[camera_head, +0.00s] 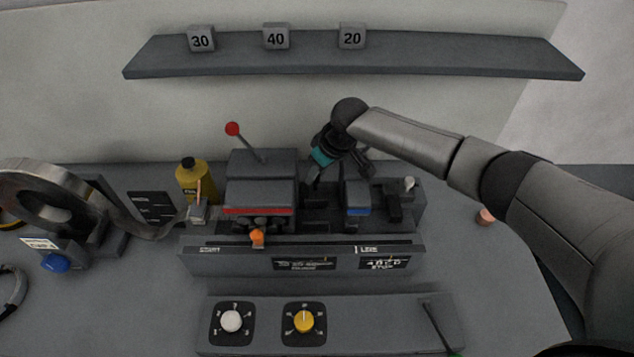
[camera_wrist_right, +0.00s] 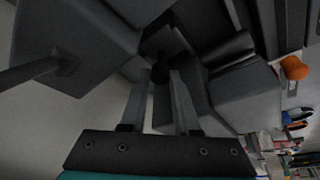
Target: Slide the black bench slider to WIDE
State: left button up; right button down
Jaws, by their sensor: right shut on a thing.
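My right gripper (camera_head: 314,178) reaches down behind the bench machine, in the gap between the red-striped block (camera_head: 259,190) and the smaller blue-striped block (camera_head: 356,197). In the right wrist view my right gripper (camera_wrist_right: 166,78) has its two fingers close together around a small dark rounded knob (camera_wrist_right: 160,72), which looks like the black bench slider. In the head view the slider is hidden by the gripper and the blocks, so I cannot read its setting. My left gripper is not in view.
A red-tipped lever (camera_head: 233,129) rises from the red-striped block. An orange knob (camera_head: 257,237) sits at the machine's front. A front panel (camera_head: 380,320) carries white and yellow dials. A shelf (camera_head: 440,63) holds numbered blocks.

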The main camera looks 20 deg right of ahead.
jog(key=shift+w+d+r, duration=0.1)
jog(key=shift+w+d, duration=0.05)
jog(key=c, duration=0.6)
grip_release()
jog(key=shift+w, duration=0.1)
jog(key=shift+c, duration=0.2)
jog(key=v, duration=1.5)
jog(key=shift+p, duration=0.3)
jog(key=shift+s, duration=0.25)
